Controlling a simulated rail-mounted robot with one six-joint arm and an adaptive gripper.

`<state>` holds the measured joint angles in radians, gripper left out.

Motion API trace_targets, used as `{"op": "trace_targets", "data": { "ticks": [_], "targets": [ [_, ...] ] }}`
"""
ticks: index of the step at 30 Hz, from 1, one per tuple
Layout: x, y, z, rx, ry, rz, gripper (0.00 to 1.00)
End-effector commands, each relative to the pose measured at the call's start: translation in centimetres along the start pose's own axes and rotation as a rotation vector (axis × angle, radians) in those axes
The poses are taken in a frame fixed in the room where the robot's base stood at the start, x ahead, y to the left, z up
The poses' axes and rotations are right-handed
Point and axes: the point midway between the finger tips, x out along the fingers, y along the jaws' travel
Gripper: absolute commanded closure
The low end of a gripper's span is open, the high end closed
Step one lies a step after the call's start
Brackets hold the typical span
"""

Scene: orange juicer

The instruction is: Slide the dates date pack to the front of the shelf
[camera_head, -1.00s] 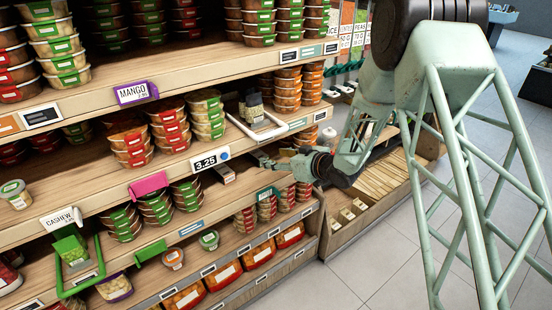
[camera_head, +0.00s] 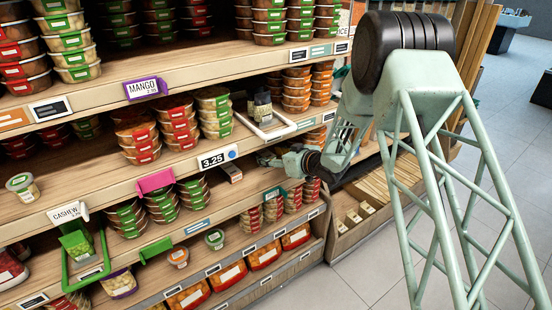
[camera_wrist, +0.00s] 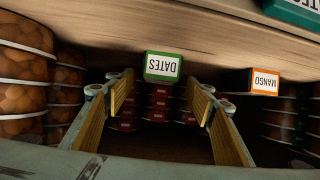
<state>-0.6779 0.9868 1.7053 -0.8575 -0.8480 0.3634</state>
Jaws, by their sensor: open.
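I cannot tell whether a finger touches the pack. In the head view my gripper (camera_head: 268,158) reaches into the middle shelf from the right. I cannot make out the dates pack there.
Stacked tubs (camera_wrist: 22,65) stand close on the left. In the head view, a small pack (camera_head: 231,173) lies at the shelf edge near the 3.25 price tag (camera_head: 213,160).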

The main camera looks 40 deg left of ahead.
Motion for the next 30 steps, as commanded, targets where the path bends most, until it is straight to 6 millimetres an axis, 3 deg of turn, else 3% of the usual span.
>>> {"op": "trace_targets", "data": {
  "ticks": [13,29,30],
  "targets": [
    [4.7,0.0,0.1,0.0,0.0,0.0,0.51],
    [5.5,0.0,0.0,0.001,0.0,0.001,0.51],
    [5.5,0.0,0.0,0.001,0.0,0.001,0.54]
  ]
}}
